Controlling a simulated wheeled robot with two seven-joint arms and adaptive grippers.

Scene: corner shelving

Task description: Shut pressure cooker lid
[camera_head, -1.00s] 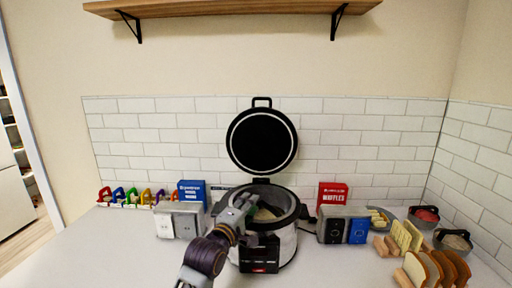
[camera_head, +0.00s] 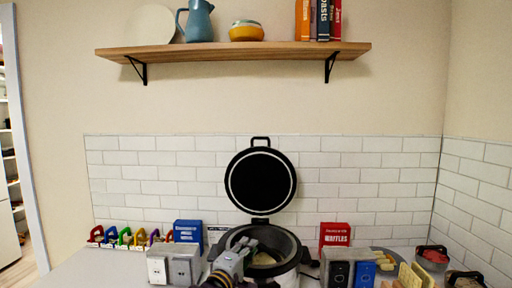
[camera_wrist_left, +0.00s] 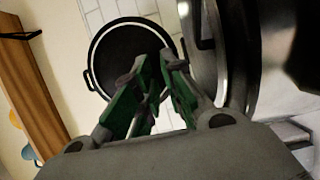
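The pressure cooker (camera_head: 288,280) stands on the counter, its front cut off by the lower picture edge. Its round black lid (camera_head: 261,181) with a pale ring stands upright, open, behind the pot against the tiled wall. A loop handle (camera_head: 261,141) is at the lid's top. My left gripper (camera_head: 245,246) is over the pot's near left rim, below the lid. In the left wrist view its green-padded fingers (camera_wrist_left: 154,62) angle towards each other with a narrow gap and hold nothing visible. The lid (camera_wrist_left: 122,57) shows beyond the fingertips there, apparently untouched. My right gripper is not in view.
A blue box (camera_head: 188,233) and a metal toaster (camera_head: 174,265) stand left of the cooker. A red waffle box (camera_head: 334,235), another appliance (camera_head: 338,273) and bread pieces stand right. A wooden shelf (camera_head: 235,50) hangs high above. The wall before the lid is clear.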

